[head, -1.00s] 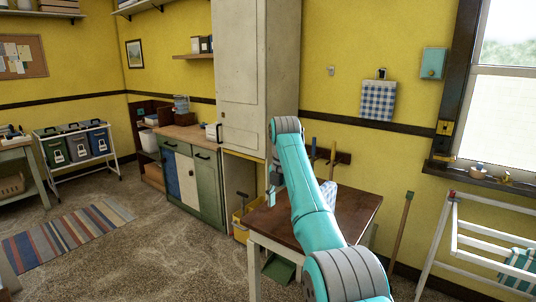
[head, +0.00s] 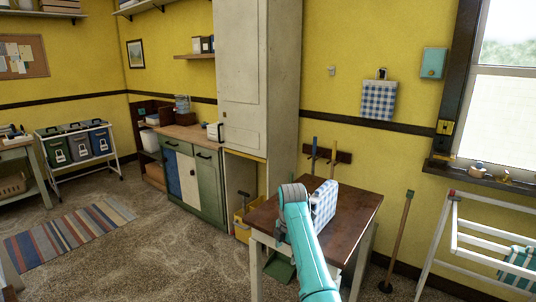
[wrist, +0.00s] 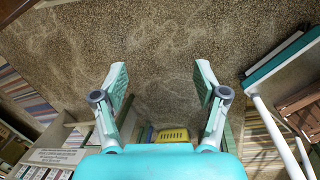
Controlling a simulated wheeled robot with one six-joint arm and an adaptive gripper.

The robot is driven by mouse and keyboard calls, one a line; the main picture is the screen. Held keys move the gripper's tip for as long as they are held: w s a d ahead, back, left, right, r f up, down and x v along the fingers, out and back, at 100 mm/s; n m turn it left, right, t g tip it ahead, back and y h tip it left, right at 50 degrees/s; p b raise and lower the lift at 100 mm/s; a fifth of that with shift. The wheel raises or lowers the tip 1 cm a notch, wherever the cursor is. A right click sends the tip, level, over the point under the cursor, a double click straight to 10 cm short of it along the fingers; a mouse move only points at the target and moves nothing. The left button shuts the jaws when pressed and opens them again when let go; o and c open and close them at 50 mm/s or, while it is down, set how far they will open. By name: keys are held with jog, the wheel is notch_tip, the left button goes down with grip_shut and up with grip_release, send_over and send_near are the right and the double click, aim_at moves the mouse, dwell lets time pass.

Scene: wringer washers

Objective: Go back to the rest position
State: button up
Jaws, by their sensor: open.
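My gripper (wrist: 161,84) is open in the wrist view, with its two fingers wide apart and nothing between them. Speckled floor (wrist: 160,45) shows beyond the fingertips. In the head view my teal arm reaches up from the bottom edge in front of the small brown-topped table (head: 350,212). There my gripper is mostly hidden behind the arm. A blue-and-white checked object (head: 325,202) stands on the table, just right of the arm's upper bend and partly covered by it.
A tall cream cabinet (head: 242,80) and a green counter (head: 205,185) stand behind and left of the table. A broom (head: 400,240) and a white drying rack (head: 450,225) are at right. Open floor with a striped rug (head: 65,235) lies at left.

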jog(key=s+d+f+m+t, duration=0.15)
jog(key=s+f, duration=0.25)
jog(key=f, duration=0.4)
jog(key=s+d+f+m+t, duration=0.1)
jog(key=s+d+f+m, duration=0.2)
jog(key=f, duration=0.6)
jog(key=s+f+m+t, duration=0.1)
jog(key=s+f+m, duration=0.1)
jog(key=s+f, duration=0.45)
jog(key=s+d+f+m+t, duration=0.1)
jog(key=s+d+f+m, duration=0.15)
jog(key=s+f, duration=0.45)
jog(key=s+d+f+m+t, duration=0.2)
jog(key=s+f+m, duration=0.2)
jog(key=s, duration=0.8)
jog(key=s+d+r+m+t, duration=0.1)
jog(key=s+r+m+t, duration=0.2)
jog(key=s, duration=0.8)
jog(key=s+d+r+m, duration=0.1)
jog(key=s+r+m, duration=0.2)
jog(key=s+r, duration=0.55)
jog(key=s+d+r+m+t, duration=0.1)
jog(key=s+r+m+t, duration=0.2)
jog(key=s+r, duration=1.3)
notch_tip(320, 180, up, 2)
jog(key=m, duration=0.3)
jog(key=shift+s+d+r, duration=0.2)
jog(key=shift+s+r, duration=0.05)
jog(key=shift+s, duration=0.05)
